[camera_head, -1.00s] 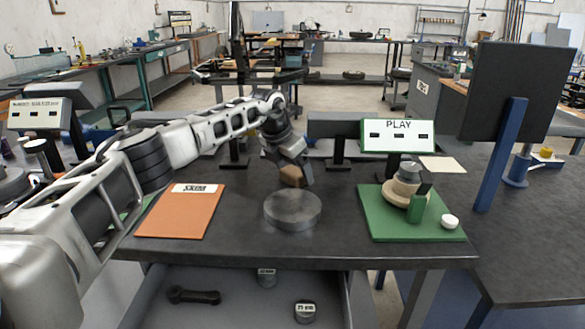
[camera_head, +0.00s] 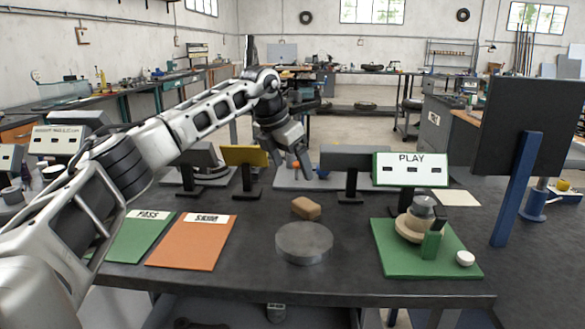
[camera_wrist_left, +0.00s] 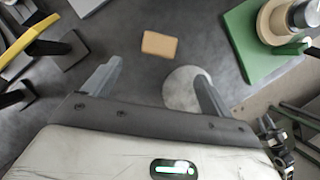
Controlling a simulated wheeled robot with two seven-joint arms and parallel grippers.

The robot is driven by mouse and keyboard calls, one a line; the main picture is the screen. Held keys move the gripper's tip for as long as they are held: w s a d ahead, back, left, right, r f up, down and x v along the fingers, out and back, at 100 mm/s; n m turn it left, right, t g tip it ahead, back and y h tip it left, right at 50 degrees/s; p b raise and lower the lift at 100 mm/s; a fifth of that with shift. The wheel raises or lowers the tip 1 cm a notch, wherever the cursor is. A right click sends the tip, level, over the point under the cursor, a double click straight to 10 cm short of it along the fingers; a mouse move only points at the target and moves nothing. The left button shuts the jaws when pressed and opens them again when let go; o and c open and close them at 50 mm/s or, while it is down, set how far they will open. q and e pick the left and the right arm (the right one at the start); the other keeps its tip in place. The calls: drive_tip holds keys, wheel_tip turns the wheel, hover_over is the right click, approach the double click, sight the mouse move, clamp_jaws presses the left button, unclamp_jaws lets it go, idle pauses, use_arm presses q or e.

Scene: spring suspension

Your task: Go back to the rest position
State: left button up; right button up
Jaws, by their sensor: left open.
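My left gripper (camera_head: 304,172) is raised above the back of the dark workbench in the head view. Its two fingers (camera_wrist_left: 152,88) stand wide apart in the left wrist view, with nothing between them. A tan block (camera_head: 306,208) lies on the bench below and in front of the gripper, clear of it. The block also shows in the left wrist view (camera_wrist_left: 159,45). A round grey disc (camera_head: 304,243) lies on the bench in front of the block. My right gripper is in neither view.
An orange mat (camera_head: 192,243) and a green PASS mat (camera_head: 137,240) lie at the left. A green board (camera_head: 400,262) with stacked round parts is at the right, near the PLAY sign (camera_head: 411,170). A dark monitor (camera_head: 528,115) stands further right. The bench front is clear.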

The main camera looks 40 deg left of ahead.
sight(307, 202)
use_arm(q)
drive_tip(key=x, duration=1.1)
drive_tip(key=shift+w+f, duration=0.15)
drive_tip(key=shift+f, duration=0.25)
drive_tip(key=shift+w+r, duration=0.15)
wheel_tip(307, 202, up, 2)
drive_tip(key=shift+r, duration=0.1)
drive_tip(key=shift+d+r, duration=0.15)
drive_tip(key=shift+r, duration=0.25)
